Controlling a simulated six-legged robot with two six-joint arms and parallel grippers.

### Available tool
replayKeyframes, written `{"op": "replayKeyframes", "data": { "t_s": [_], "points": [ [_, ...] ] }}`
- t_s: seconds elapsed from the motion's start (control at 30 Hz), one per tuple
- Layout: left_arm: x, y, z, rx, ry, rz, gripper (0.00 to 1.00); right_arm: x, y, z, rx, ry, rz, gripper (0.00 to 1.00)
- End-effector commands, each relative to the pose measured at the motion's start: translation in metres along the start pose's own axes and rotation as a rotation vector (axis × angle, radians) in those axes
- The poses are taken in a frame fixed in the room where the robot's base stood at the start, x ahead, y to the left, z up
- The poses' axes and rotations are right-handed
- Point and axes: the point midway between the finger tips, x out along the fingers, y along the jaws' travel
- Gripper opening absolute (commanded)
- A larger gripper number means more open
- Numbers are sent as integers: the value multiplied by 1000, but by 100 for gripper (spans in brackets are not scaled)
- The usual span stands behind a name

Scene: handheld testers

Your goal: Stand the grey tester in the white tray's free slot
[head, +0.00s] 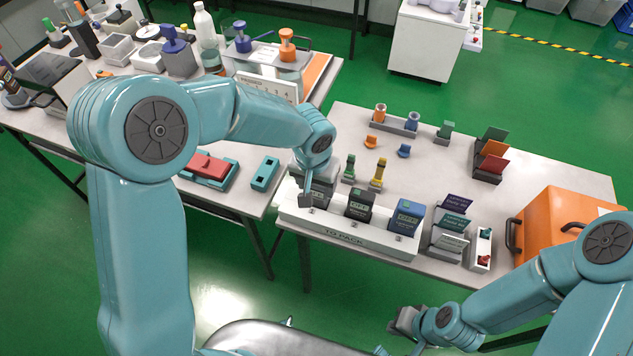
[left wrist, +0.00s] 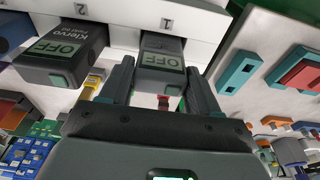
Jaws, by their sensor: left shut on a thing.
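The grey tester (left wrist: 163,58), with an OFF screen, is between the two fingers of my left gripper (left wrist: 162,88) in the left wrist view. In the head view the left gripper (head: 307,200) is at the left end of the white tray (head: 345,236), marked TO PACK, and partly hides the grey tester (head: 319,194). The tester is at the slot marked 1; I cannot tell whether it rests on the slot floor. A dark tester (head: 359,204) and a blue tester (head: 406,217) stand in the other slots. My right gripper (head: 405,320) is in front of the table, its fingers unclear.
Green and yellow small tools (head: 378,174) stand behind the tray. A rack of labelled cards (head: 450,232) and an orange case (head: 560,225) are to the right. A red-and-teal holder (head: 208,170) lies on the left table. The table's middle right has free room.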

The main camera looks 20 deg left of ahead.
Motion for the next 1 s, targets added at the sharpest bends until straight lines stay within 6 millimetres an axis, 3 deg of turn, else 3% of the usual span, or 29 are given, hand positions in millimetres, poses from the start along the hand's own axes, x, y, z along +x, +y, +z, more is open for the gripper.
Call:
{"op": "replayKeyframes", "data": {
  "t_s": [0.03,0.07,0.1,0.13,0.37,0.53,1.0],
  "points": [
    [3,0,0,0,1,0,11,4,1,0,0,0,0,0],
    [2,0,0,0,0,0,71,2,1,0,0,0,0,0],
    [1,0,0,0,0,0,84,2,1,0,0,0,0,0],
    [1,0,0,0,0,0,87,2,1,0,0,0,0,0],
    [1,0,0,0,0,0,87,1,0,0,0,0,0,0],
    [-10,0,-1,0,3,-1,87,-2,-1,0,0,1,0,0],
    [-108,0,-1,0,4,-1,87,-3,-1,0,0,0,0,0]
  ]
}}
